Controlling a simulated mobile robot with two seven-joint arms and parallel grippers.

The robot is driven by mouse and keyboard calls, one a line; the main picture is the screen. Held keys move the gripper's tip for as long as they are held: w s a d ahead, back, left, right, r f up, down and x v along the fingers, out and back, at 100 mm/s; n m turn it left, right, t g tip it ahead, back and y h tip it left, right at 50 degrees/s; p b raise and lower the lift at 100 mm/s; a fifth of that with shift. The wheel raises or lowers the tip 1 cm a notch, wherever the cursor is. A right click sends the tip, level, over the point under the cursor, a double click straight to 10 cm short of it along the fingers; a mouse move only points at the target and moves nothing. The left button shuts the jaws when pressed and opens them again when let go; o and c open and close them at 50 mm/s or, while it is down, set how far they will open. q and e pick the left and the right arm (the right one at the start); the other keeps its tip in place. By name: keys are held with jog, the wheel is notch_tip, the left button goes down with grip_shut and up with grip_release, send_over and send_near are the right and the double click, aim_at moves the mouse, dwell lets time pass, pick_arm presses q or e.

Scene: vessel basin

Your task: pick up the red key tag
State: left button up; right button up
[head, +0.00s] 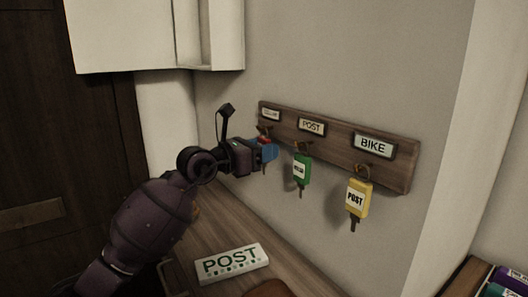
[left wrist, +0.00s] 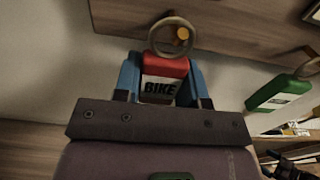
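The red key tag (left wrist: 165,67) has a white label reading BIKE and a metal ring (left wrist: 173,36) at its top. The ring is still around a brass peg on the rack. In the left wrist view, the blue fingers of my left gripper (left wrist: 162,84) are against both sides of the tag, with no clear gap. In the head view, my left gripper (head: 264,152) is at the rack's left end and hides most of the tag; only a bit of red (head: 265,139) shows.
The wooden rack (head: 338,146) has several label plates, one reading POST and one BIKE. A green tag (head: 302,169) and a yellow POST tag (head: 358,198) hang to the right. A white POST sign (head: 232,263) lies on the wooden surface below. A white cabinet (head: 125,35) is above left.

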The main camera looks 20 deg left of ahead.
pick_arm(q)
grip_shut()
jog(key=s+a+r+p, duration=0.1)
jog(key=s+a+r, duration=0.7)
jog(key=s, duration=0.3)
jog(key=shift+a, duration=0.3)
